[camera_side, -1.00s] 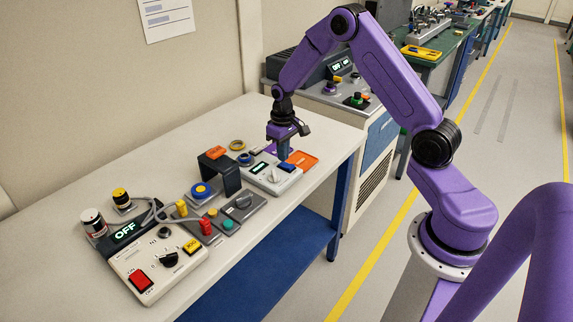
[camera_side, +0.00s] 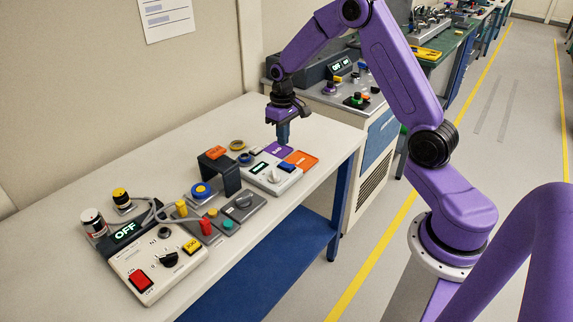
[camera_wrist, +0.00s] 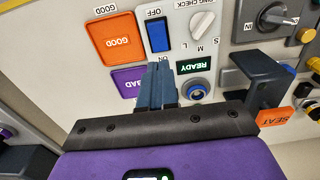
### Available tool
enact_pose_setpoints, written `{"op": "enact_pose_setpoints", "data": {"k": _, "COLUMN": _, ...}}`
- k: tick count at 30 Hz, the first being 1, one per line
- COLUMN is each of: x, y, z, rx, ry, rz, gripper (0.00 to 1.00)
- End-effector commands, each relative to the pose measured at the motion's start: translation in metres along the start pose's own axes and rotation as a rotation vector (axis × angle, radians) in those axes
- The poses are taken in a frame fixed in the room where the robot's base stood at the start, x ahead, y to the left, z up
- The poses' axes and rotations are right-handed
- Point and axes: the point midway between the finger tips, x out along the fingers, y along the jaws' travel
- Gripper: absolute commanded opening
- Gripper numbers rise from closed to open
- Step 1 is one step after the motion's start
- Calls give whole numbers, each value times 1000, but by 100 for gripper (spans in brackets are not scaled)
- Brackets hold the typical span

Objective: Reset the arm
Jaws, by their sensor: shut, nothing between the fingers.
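My gripper (camera_side: 283,138) is shut and empty, pointing down in the air above the far end of the white bench. Its closed blue-grey fingers also show in the wrist view (camera_wrist: 160,88). Below it is a white ring-check box (camera_side: 268,178) with a knob, a blue rocker switch (camera_wrist: 158,33) and a display reading READY (camera_wrist: 197,66). Beside the box lie an orange pad marked GOOD (camera_wrist: 117,39) and a purple pad (camera_wrist: 127,82) marked BAD, its lettering partly hidden by my gripper.
A dark bracket (camera_side: 222,173) with an orange SEAT tag stands left of the box. A control box (camera_side: 150,268) with an OFF display and red switch sits at the near end. Yellow and blue rings (camera_side: 237,145) lie behind. The bench front left is clear.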

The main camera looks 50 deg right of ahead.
Motion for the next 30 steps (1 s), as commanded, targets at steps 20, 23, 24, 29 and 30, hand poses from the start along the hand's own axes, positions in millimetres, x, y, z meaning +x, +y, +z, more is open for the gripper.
{"op": "enact_pose_setpoints", "data": {"k": 20, "x": -66, "y": -128, "z": 88, "rx": -371, "ry": 15, "rz": -2, "gripper": 0}}
{"op": "enact_pose_setpoints", "data": {"k": 23, "x": -79, "y": -151, "z": 123, "rx": -473, "ry": 18, "rz": -4, "gripper": 0}}
{"op": "enact_pose_setpoints", "data": {"k": 24, "x": -84, "y": -158, "z": 137, "rx": -514, "ry": 18, "rz": -4, "gripper": 0}}
{"op": "enact_pose_setpoints", "data": {"k": 29, "x": -99, "y": -179, "z": 197, "rx": -676, "ry": 22, "rz": -8, "gripper": 0}}
{"op": "enact_pose_setpoints", "data": {"k": 30, "x": -102, "y": -181, "z": 212, "rx": -716, "ry": 22, "rz": -8, "gripper": 0}}
